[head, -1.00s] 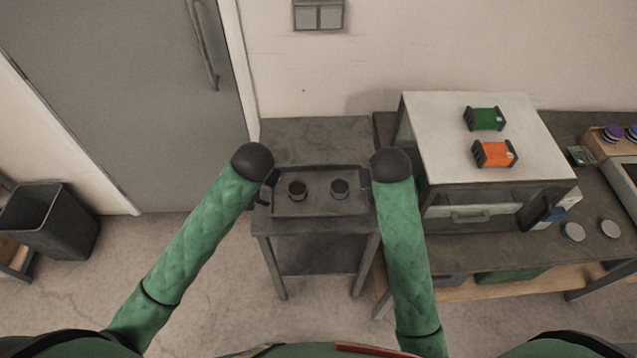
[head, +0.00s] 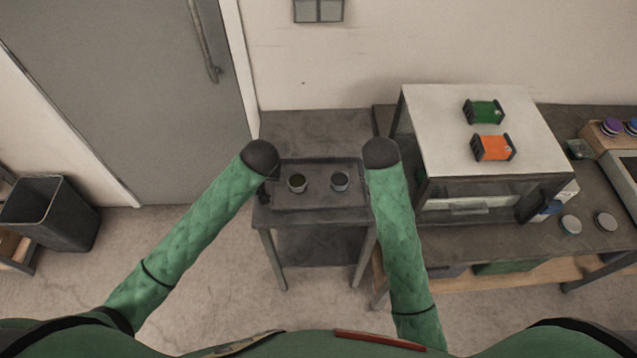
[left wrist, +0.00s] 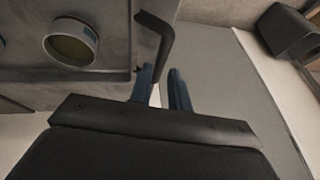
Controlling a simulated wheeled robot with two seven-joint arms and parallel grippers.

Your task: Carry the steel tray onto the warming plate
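The steel tray (head: 318,203) is a dark, shallow rectangle on a small grey side table. My left gripper (left wrist: 163,88) is at the tray's left end. In the left wrist view its blue fingers are apart, close to the dark bent tray handle (left wrist: 160,38); I cannot see a firm hold. My right arm's dark wrist (head: 381,154) is over the tray's right end and hides its fingers and the right handle. I cannot identify the warming plate for certain.
The side table (head: 312,128) has bare room behind the tray. To the right, a counter carries a white-topped oven-like box (head: 440,120) with a green (head: 484,111) and an orange item (head: 492,148) on top. A dark bin (head: 55,212) stands at far left.

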